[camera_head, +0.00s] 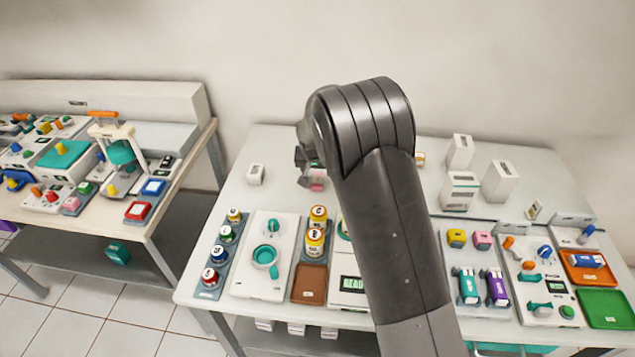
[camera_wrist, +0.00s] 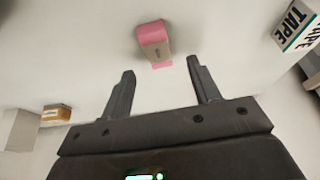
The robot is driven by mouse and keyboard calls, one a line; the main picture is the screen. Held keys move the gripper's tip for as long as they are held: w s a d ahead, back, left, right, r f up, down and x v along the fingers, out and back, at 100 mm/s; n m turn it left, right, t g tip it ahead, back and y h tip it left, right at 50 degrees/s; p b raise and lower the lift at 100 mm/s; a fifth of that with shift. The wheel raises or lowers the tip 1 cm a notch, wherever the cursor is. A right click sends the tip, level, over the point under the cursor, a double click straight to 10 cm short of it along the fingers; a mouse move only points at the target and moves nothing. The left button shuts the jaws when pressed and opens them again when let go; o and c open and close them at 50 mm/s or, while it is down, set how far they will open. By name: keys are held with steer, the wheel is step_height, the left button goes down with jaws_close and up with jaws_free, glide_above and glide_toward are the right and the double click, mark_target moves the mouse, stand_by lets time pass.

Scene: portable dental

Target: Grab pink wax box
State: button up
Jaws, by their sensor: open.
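The pink wax box (camera_wrist: 154,40) lies on the white tabletop just beyond my fingertips in the wrist view, roughly centred between them. It is pink with a pale brownish face. In the head view a small pink patch of it (camera_head: 317,185) shows beside my gripper, and the rest is hidden. My gripper (camera_wrist: 161,72) is open and empty, with its two dark fingers spread apart. In the head view my gripper (camera_head: 306,170) is partly hidden behind my arm.
A white box marked TAPE (camera_wrist: 296,25) stands to the right in the wrist view. A small brown box (camera_wrist: 56,113) lies at the lower left. In the head view several white boxes (camera_head: 460,190) stand at the back right, and a small white box (camera_head: 256,174) is at the left.

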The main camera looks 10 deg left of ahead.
mark_target(318, 179)
steer(key=x, duration=0.5)
steer(key=shift+s+d, duration=0.1)
steer(key=shift+s, duration=0.1)
steer(key=shift+c, duration=0.4)
steer(key=c, duration=1)
